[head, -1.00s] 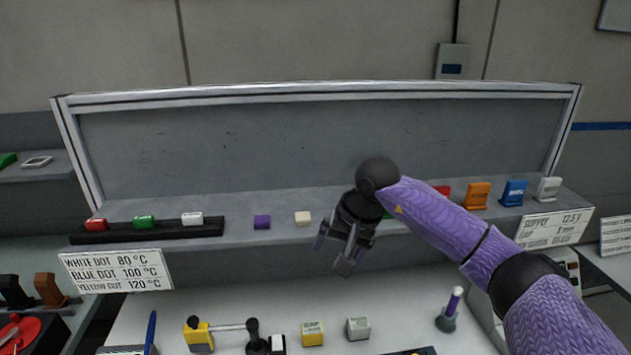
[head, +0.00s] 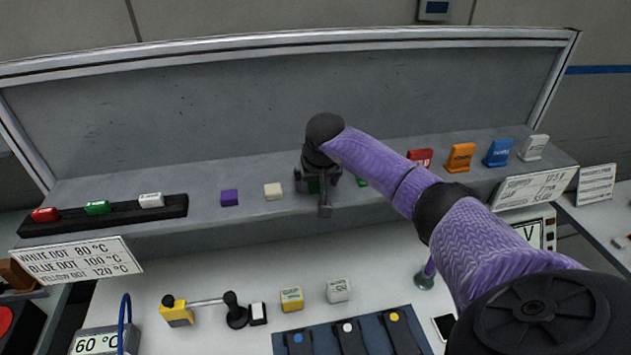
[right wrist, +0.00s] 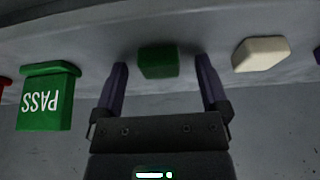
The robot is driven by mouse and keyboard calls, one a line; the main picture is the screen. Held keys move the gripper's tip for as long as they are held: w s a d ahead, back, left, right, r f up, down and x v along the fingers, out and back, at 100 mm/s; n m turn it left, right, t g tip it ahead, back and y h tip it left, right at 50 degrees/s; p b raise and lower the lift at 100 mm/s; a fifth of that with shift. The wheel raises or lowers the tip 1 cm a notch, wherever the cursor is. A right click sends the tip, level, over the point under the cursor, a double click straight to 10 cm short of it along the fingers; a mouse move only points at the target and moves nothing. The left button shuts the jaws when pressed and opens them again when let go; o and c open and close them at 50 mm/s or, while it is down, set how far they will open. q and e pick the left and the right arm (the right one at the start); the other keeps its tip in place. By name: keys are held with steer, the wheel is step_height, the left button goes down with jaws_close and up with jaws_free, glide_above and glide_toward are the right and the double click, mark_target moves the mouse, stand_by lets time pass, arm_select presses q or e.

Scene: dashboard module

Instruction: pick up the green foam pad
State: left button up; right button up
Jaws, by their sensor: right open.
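The green foam pad (head: 313,186) lies on the raised grey shelf, mostly hidden behind my right gripper in the head view. In the right wrist view the green pad (right wrist: 158,62) shows between and just beyond the two fingertips. My right gripper (right wrist: 161,78) is open and empty, with one finger on each side of the pad's line; I cannot tell whether either touches it. In the head view my right gripper (head: 320,195) points down at the shelf. My left gripper is not in view.
A cream pad (head: 273,191) and a purple pad (head: 229,197) lie left of the gripper. A green PASS block (right wrist: 45,97) stands on the other side. Red (head: 420,157), orange (head: 460,157), blue and white holders stand farther right. The grey back panel (head: 200,110) rises behind.

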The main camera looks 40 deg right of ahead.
jaws_close()
stand_by(0.4)
